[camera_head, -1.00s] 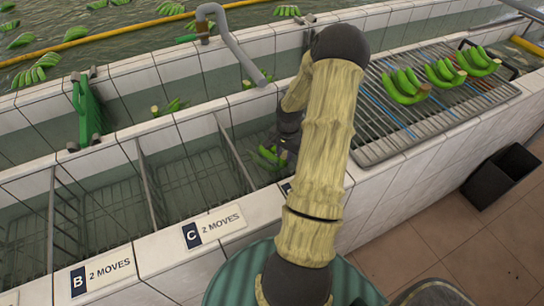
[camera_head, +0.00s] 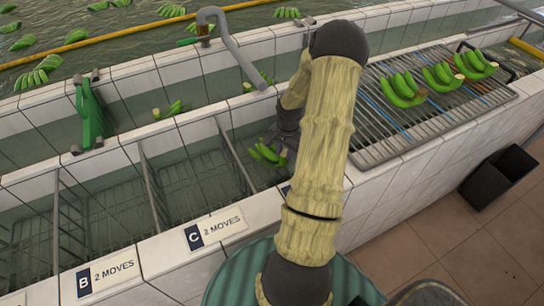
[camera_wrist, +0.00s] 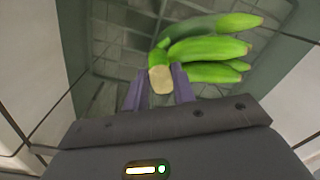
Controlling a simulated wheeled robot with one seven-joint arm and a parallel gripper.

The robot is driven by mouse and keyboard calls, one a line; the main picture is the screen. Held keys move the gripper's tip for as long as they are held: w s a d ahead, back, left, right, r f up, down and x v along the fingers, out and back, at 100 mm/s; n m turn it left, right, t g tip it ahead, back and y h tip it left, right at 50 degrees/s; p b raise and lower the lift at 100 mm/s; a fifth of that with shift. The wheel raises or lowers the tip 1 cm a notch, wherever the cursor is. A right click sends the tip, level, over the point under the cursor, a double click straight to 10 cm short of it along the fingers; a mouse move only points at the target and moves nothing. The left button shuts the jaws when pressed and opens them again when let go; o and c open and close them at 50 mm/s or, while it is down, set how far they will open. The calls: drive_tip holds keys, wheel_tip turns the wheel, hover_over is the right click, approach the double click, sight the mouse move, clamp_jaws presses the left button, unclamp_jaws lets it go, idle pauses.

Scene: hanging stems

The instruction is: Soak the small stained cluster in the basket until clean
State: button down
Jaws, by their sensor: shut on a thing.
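My gripper (camera_wrist: 160,92) is shut on the crown of a small green banana cluster (camera_wrist: 210,48). The pale cut stem shows between its two purple fingers in the wrist view. Several banana fingers point up and right there, and one upper finger is a darker green. I cannot make out a clear stain. In the head view the cluster (camera_head: 264,153) hangs over or in the water of the compartment right of the divider by sign C (camera_head: 217,228). My arm hides part of that compartment. Wire basket bars (camera_wrist: 115,50) lie beyond the cluster; I cannot tell whether it touches them.
Wire dividers (camera_head: 152,190) split the trough to the left, beside sign B (camera_head: 105,272). Three green clusters lie on the metal rack (camera_head: 385,140) at right. A black bin (camera_head: 497,175) is on the floor.

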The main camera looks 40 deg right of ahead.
wheel_tip(320, 180, up, 24)
drive_tip(key=p, duration=1.8)
drive_tip(key=shift+r+p, duration=0.2)
drive_tip(key=shift+p, duration=0.2)
idle(0.5)
idle(0.4)
